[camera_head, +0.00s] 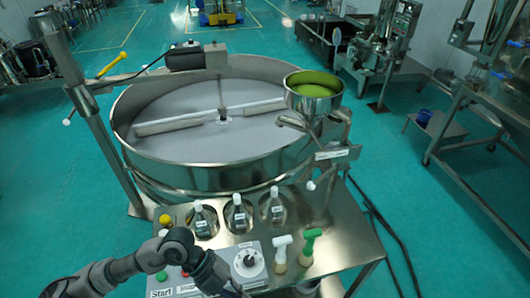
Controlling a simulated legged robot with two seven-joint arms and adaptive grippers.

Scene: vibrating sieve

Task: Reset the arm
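My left arm comes in from the lower left over the front of the steel work table. Its gripper (228,286) is at the bottom edge, in front of the control panel (246,262) with its round dial and Start label. The fingers are cut off or hidden, so I cannot tell whether they are open or shut. My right gripper is not in view; a dark and pale shape at the bottom edge, right of the panel, is too cut off to identify.
The large round sieve (180,180) fills the centre behind the table. A steel bowl of green material (314,92) stands at its right rim. Several labelled bottles (239,214) sit in table recesses. A green-topped brush (310,243) and a white-topped brush (282,250) stand right of the panel.

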